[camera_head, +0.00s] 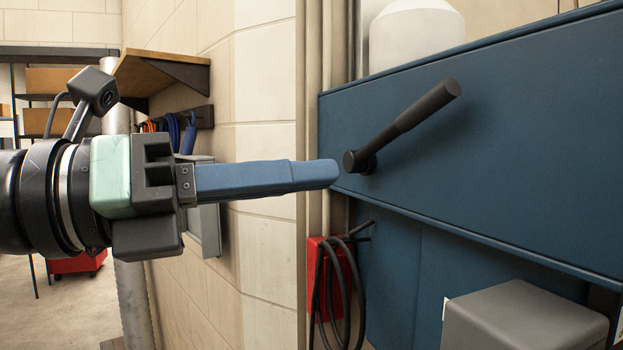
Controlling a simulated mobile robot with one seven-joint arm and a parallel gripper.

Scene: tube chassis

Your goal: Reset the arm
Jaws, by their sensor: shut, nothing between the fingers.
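My gripper (334,173) reaches in from the left, with its blue fingers pointing right and lying together. It is shut and holds nothing. A black lever (420,113) is mounted on a blue panel (520,150), tilted up to the right from a round pivot. The fingertips are close to the left of the pivot in the picture. I cannot tell whether they touch it.
A grey box (524,322) stands at the lower right. A red box (314,262) with black cables hangs below the fingers. A wooden shelf (160,76) and a grey wall box (207,230) are on the block wall behind. A white container (415,35) stands behind the panel.

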